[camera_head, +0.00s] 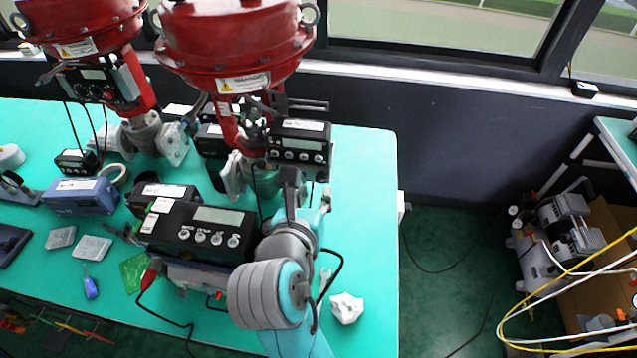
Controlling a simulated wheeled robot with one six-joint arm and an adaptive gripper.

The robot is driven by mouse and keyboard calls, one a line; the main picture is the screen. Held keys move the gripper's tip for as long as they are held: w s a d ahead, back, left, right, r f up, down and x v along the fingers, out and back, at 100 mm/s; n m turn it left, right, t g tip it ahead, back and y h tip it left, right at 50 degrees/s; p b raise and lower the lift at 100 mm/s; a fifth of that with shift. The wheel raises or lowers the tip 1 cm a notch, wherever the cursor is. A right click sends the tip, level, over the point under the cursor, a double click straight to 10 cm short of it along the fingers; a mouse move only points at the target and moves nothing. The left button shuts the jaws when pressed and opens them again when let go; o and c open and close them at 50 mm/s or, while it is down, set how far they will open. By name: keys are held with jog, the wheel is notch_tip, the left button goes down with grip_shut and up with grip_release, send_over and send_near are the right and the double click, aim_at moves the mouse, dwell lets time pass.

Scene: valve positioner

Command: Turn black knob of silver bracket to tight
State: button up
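My gripper (291,180) is at the far end of my arm, in front of the second red valve (228,52) and just below the black positioner box (301,142) beside its stem. It is dark and small here, and partly hidden behind my wrist, so I cannot tell whether its fingers are open or shut. Grey metal parts of the valve body (233,176) show just left of my gripper. I cannot make out the silver bracket or its black knob; my arm and the positioner cover much of that area.
A larger black positioner (199,238) lies left of my wrist, with a blue box (80,196) farther left. Another red valve (82,28) stands at the back left. A crumpled white piece (346,308) lies near the right edge of the teal table (365,210), whose right strip is mostly clear.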

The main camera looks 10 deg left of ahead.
aim_at(321, 180)
jog(key=shift+x, duration=2.5)
grip_shut()
